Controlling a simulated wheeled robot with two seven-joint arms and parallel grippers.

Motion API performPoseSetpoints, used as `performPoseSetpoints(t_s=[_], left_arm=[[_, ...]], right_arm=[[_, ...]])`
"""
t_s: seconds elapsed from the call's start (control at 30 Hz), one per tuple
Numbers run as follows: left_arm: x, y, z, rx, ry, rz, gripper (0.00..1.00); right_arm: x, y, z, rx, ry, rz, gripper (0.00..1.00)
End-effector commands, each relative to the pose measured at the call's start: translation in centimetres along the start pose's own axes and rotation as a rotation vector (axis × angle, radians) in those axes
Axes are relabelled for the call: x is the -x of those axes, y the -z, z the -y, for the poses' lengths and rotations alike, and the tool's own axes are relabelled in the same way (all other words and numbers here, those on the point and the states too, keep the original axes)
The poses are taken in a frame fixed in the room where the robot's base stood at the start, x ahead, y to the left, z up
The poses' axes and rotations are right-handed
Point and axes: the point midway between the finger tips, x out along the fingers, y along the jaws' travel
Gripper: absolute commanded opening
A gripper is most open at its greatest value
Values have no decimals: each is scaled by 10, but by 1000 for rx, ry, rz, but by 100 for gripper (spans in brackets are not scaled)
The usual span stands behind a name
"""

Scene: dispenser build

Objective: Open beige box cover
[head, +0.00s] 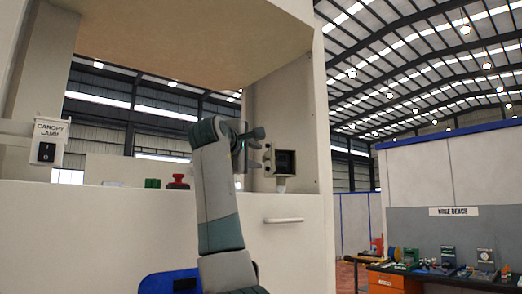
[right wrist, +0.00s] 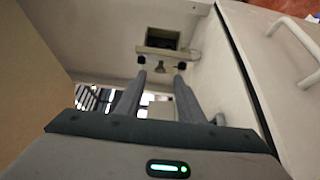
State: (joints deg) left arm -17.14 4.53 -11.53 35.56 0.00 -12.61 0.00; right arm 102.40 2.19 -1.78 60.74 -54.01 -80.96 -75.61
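A small beige box (head: 297,164) with a dark square face is fixed to the inner side wall of the pale cabinet, right of centre in the head view. It also shows at the top of the right wrist view (right wrist: 146,36), with a pale strip along its lower edge. I cannot tell whether the dark face is an opening or part of the cover. My right gripper (head: 262,150) is just left of the box, pointing at it. In the wrist view its two fingers (right wrist: 162,68) are apart with nothing between them, short of the box. My left gripper is not in view.
A canopy lamp switch (head: 47,151) is at the left. A red button (head: 178,181) and a green one (head: 152,183) sit on the cabinet ledge. A white handle (head: 284,220) is on the cabinet front below the box. A cluttered bench (head: 455,281) stands at the right.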

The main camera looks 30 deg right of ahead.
Motion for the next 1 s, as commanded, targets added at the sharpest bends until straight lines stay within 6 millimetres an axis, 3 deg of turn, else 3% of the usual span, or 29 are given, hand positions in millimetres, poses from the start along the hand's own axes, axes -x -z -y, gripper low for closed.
performPoseSetpoints(t_s=[0.03,0.3,0.77,0.93,1.0], left_arm=[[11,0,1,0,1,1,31],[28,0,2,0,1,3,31],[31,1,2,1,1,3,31],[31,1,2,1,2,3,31],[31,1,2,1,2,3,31]], right_arm=[[-9,0,-4,2,1,1,35],[-41,1,-2,2,1,-1,35],[-50,1,0,1,0,-1,35],[-50,1,0,1,0,-1,0],[-50,1,0,1,0,-1,0]])
